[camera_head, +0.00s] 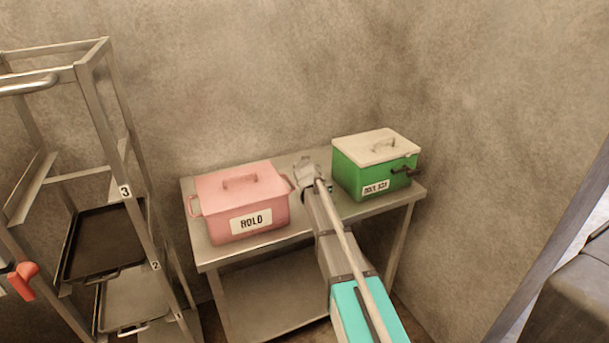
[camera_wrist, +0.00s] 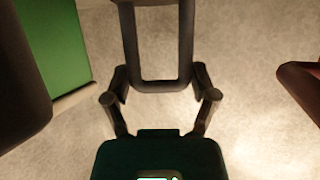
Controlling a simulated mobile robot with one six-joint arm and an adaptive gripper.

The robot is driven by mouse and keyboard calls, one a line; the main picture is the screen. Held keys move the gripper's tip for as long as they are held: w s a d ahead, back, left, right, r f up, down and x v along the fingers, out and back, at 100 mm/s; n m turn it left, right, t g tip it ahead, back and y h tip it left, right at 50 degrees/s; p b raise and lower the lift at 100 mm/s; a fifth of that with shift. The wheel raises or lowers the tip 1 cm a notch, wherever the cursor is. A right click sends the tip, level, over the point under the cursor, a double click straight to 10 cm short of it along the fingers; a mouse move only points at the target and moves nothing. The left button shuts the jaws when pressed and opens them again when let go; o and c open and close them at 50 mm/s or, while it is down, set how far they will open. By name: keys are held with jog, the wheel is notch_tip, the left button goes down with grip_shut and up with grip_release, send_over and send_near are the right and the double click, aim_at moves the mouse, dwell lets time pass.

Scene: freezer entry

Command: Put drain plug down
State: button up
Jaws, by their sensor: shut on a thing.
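My gripper (camera_head: 309,172) is over the steel table, in the gap between the pink box and the green box. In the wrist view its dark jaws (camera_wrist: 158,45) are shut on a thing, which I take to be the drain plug. The plug itself cannot be clearly told apart from the dark jaw parts. In the head view my own arm and gripper hide it. The pale table top (camera_wrist: 245,125) shows below the jaws in the wrist view.
The pink box (camera_head: 226,207), labelled HOLD, stands left of my gripper. The green box (camera_head: 350,176) with a cream lid stands close on the right. The steel table (camera_head: 213,251) has little bare top between them. A tray rack (camera_head: 103,75) stands at far left.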

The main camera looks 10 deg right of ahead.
jog(key=shift+f+b, duration=1.05)
jog(key=shift+f, duration=0.3)
jog(key=shift+f, duration=0.1)
jog(key=o, duration=1.2)
jog(key=d+p+v, duration=0.1)
jog(key=p+v, duration=0.3)
jog(key=v, duration=0.8)
jog(key=shift+a+p, duration=0.35)
jog(key=shift+a, duration=0.1)
jog(key=shift+s, duration=0.1)
